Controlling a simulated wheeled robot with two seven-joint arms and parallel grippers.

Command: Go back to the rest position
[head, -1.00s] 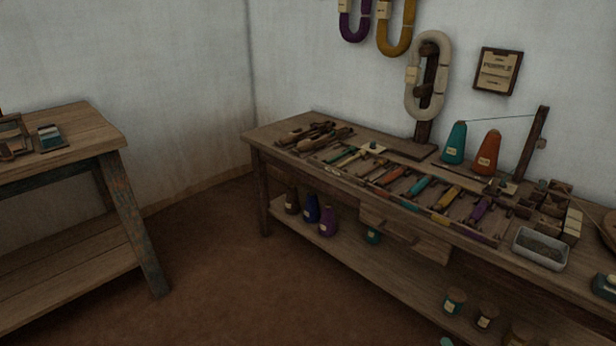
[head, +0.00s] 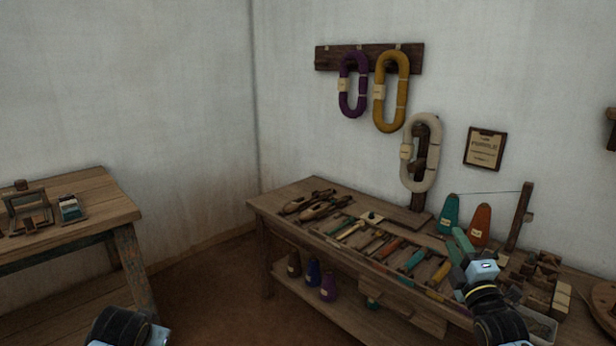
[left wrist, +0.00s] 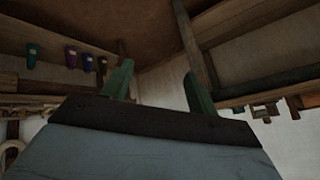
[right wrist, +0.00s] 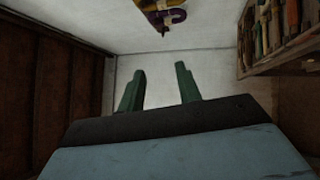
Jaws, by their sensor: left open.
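My right gripper (head: 462,245) is raised at the lower right of the head view, in front of the workbench. In the right wrist view its two green fingers (right wrist: 158,88) stand apart with nothing between them. My left arm shows only as a dark link at the bottom left of the head view; its gripper is outside that view. In the left wrist view the left gripper's green fingers (left wrist: 158,82) are apart and empty.
A long workbench (head: 270,200) with shuttles (head: 312,205), bobbins and a teal cone (head: 448,215) stands against the wall. A smaller table (head: 95,195) with a wooden frame (head: 28,210) is at the left. Open floor lies between them. Yarn hanks (head: 391,92) hang above.

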